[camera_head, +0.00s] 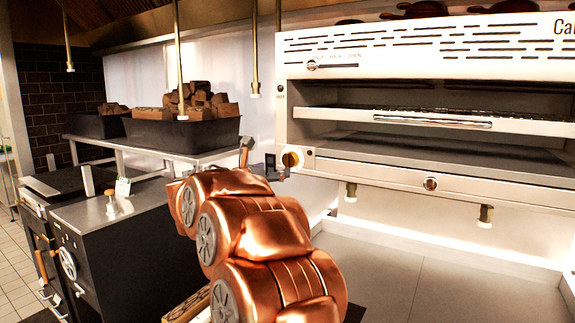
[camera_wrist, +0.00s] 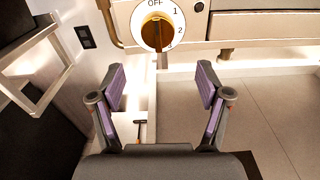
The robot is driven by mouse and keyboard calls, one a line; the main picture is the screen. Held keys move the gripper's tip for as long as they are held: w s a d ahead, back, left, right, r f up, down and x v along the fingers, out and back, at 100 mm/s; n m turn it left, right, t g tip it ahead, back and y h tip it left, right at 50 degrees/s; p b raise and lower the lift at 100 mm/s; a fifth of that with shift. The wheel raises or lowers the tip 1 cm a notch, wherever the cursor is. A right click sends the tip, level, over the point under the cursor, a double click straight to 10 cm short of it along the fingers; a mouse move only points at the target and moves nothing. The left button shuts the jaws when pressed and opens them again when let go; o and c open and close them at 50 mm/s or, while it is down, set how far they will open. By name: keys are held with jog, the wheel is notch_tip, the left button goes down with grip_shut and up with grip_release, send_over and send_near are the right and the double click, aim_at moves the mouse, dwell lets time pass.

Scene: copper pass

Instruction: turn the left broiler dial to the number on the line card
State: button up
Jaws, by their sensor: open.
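The left broiler dial (camera_wrist: 157,30) is a round white plate with a brass knob, marked OFF at the top and numbers down its right side. In the wrist view it is at the top centre, beyond my fingertips. My gripper (camera_wrist: 160,82) is open and empty, its two purple-padded fingers apart, with the dial between and ahead of them. In the head view the dial (camera_head: 291,158) is at the broiler's lower left corner, just beside my gripper (camera_head: 272,163).
The broiler (camera_head: 430,125) fills the upper right, with a rack handle and another round knob (camera_head: 430,184) along its lower front. Black bins of wood chunks (camera_head: 185,133) stand on a shelf at the left. The grey surface below the broiler is clear.

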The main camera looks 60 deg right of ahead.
aim_at(286, 162)
jog(key=d, duration=0.2)
jog(key=d+p, duration=0.1)
jog(key=d, duration=0.2)
jog(key=d+r, duration=0.1)
jog(key=d, duration=0.2)
jog(key=shift+w+d+p, duration=0.25)
jog(key=shift+w+p, duration=0.05)
jog(key=shift+p, duration=0.1)
jog(key=shift+c, duration=0.5)
jog(key=c, duration=1.1)
